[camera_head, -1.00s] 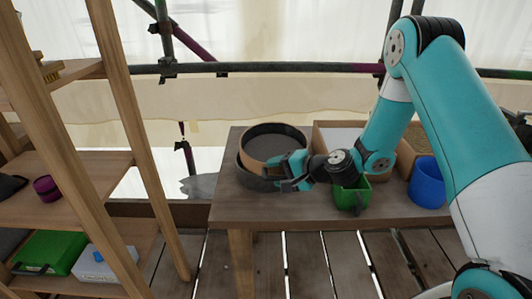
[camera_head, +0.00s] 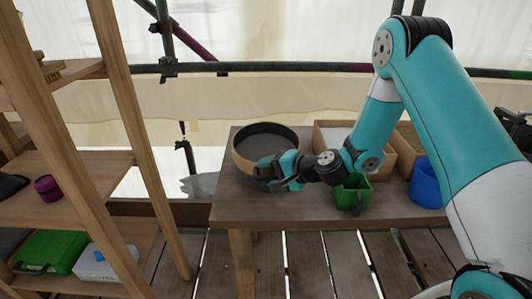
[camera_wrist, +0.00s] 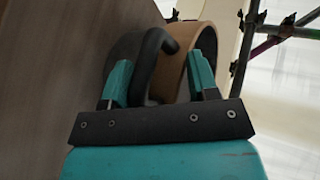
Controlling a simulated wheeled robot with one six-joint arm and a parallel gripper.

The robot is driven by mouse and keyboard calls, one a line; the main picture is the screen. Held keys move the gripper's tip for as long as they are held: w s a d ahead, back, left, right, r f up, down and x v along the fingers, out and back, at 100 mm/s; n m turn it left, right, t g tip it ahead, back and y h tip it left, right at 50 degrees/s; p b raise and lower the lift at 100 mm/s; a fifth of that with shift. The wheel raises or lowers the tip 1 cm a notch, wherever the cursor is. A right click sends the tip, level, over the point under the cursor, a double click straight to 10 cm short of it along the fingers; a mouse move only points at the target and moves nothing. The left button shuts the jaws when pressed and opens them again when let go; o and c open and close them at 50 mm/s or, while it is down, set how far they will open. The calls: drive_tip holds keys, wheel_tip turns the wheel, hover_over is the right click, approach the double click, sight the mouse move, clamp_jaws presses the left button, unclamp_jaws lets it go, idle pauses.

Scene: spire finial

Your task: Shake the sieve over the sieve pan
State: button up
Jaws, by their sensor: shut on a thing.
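The sieve (camera_head: 284,148), a round pale-wood rim around a dark mesh, is held level over the sieve pan at the left of the table. The dark pan (camera_wrist: 122,55) is mostly hidden under it; in the wrist view its dark curved side shows beside the sieve's wooden rim (camera_wrist: 172,82). My gripper (camera_head: 264,176) is at the sieve's near side. In the wrist view, a dark curved handle lies between its two teal fingers (camera_wrist: 160,80), which are shut on the sieve. Whether the sieve touches the pan is hard to tell.
A green container (camera_head: 352,193) and a blue cup (camera_head: 425,185) stand right of my gripper. Open wooden boxes (camera_head: 335,137) stand behind them. A wooden shelf (camera_head: 75,180) stands at the left, apart from the table (camera_head: 222,205). The front of the table is clear.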

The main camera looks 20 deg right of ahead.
drive_tip(key=shift+s+d+f, duration=0.15)
drive_tip(key=shift+d+f, duration=0.05)
drive_tip(key=shift+f, duration=0.35)
drive_tip(key=o, duration=1.1)
drive_tip(key=shift+r, duration=0.1)
drive_tip(key=v, duration=1.2)
drive_tip(key=s+a+r+n+g+p, duration=0.3)
drive_tip(key=s+a+r+n+g, duration=0.3)
drive_tip(key=s+a+r+n, duration=0.4)
drive_tip(key=s+a+r+n+g+h+p, duration=0.1)
drive_tip(key=s+r+n, duration=0.1)
drive_tip(key=s+r, duration=0.1)
drive_tip(key=s+r+n+g+h+p, duration=0.1)
drive_tip(key=s+r+n+h, duration=0.1)
drive_tip(key=s+r, duration=0.2)
drive_tip(key=s+a+r+n+g+h+p, duration=0.1)
drive_tip(key=s+r+n, duration=0.1)
drive_tip(key=s+r, duration=0.2)
drive_tip(key=shift+s+a+n+g+p, duration=0.15)
drive_tip(key=shift+s+a+p, duration=0.05)
drive_tip(key=shift+s, duration=0.55)
drive_tip(key=shift+s+a+n+g+p, duration=0.15)
drive_tip(key=shift+s, duration=0.55)
